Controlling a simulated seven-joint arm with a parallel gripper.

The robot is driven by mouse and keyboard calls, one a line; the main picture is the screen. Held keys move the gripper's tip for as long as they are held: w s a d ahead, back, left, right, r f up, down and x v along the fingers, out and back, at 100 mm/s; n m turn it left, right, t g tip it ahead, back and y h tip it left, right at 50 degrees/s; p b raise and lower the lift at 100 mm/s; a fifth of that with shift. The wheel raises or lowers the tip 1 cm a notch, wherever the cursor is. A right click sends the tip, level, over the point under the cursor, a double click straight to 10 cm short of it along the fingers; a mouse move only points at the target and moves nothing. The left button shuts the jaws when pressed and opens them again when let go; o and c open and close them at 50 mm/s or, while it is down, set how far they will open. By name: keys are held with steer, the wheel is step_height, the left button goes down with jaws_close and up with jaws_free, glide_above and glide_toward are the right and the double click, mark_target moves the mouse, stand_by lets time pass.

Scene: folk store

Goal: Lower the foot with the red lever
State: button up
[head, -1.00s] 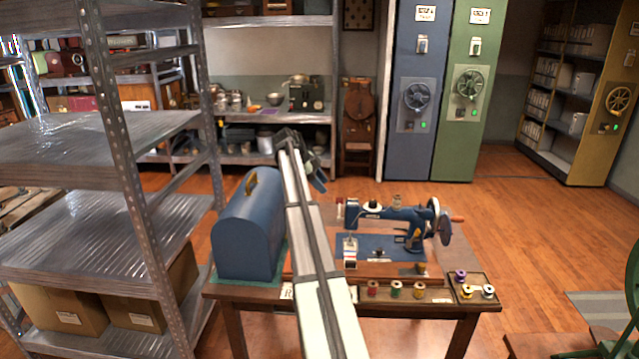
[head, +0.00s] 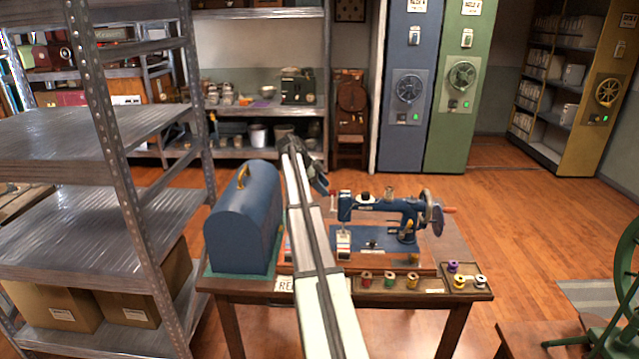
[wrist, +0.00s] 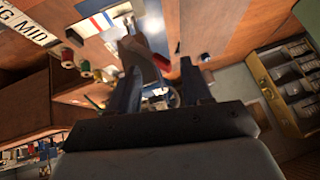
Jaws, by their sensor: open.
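The blue sewing machine (head: 388,204) stands on its blue and wooden base on the table. A small red piece (head: 333,200), which looks like the red lever, shows at the left end of its head. In the wrist view a red piece (wrist: 161,62) appears between and beyond my fingers. The presser foot is too small to make out. My gripper (head: 321,184) is just left of the machine's head, at about its height, open and empty. In the wrist view its two dark fingers (wrist: 160,84) stand apart. I cannot tell whether they touch the machine.
A domed blue case (head: 242,222) stands left of my arm. Thread spools (head: 390,281) and a small tray (head: 468,287) lie along the table's front. The handwheel (head: 432,213) is at the machine's right. A metal shelf (head: 95,150) stands at the left.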

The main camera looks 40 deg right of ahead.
steer(key=shift+x, duration=1.3)
steer(key=shift+d+f, duration=0.1)
steer(key=shift+s, duration=0.1)
